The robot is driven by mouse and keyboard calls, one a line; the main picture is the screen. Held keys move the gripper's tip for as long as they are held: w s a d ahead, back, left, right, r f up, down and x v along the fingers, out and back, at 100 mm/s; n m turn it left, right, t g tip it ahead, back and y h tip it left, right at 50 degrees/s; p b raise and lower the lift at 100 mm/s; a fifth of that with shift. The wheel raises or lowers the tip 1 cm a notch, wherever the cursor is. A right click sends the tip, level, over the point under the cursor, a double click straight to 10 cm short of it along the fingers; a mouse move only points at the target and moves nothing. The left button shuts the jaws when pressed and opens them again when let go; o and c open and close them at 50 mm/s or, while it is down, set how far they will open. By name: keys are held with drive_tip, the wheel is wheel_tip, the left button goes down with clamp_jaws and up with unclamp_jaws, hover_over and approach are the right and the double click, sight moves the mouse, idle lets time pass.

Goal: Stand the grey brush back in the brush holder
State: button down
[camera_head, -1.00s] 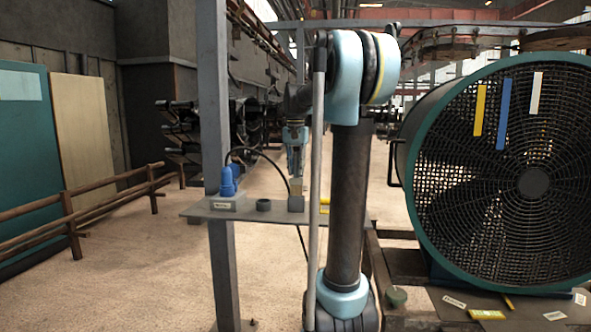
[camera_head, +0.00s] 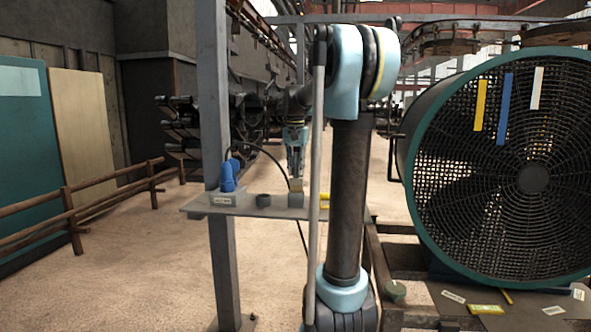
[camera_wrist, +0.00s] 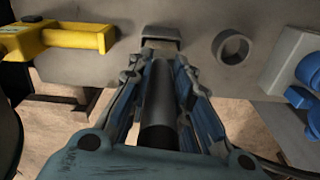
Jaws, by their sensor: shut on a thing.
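My gripper (camera_head: 296,170) hangs over the shelf with its fingers pointing down. In the wrist view, my gripper (camera_wrist: 161,62) is shut on the dark grey, round handle of the brush (camera_wrist: 159,105). A tan part of the brush (camera_head: 295,185) shows below the fingers in the head view, directly above a grey block (camera_head: 296,201) on the shelf. I cannot tell whether brush and block touch. A short round grey cup (camera_head: 263,200) stands beside the block, and its open ring shows in the wrist view (camera_wrist: 218,47). Which of these is the brush holder is unclear.
The grey shelf (camera_head: 245,211) also carries a blue fitting (camera_head: 229,178) on a labelled base. A yellow item (camera_wrist: 70,38) lies at the other end. A grey post (camera_head: 213,110) stands at the shelf's left, and a large caged fan (camera_head: 533,178) at the right.

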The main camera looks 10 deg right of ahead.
sight(296, 178)
drive_tip(key=shift+f, duration=1.9)
drive_tip(key=c, duration=1.4)
unclamp_jaws()
drive_tip(key=shift+o, duration=0.2)
wheel_tip(296, 178, up, 12)
drive_tip(key=shift+s+a+f, duration=0.1)
drive_tip(key=shift+s, duration=0.05)
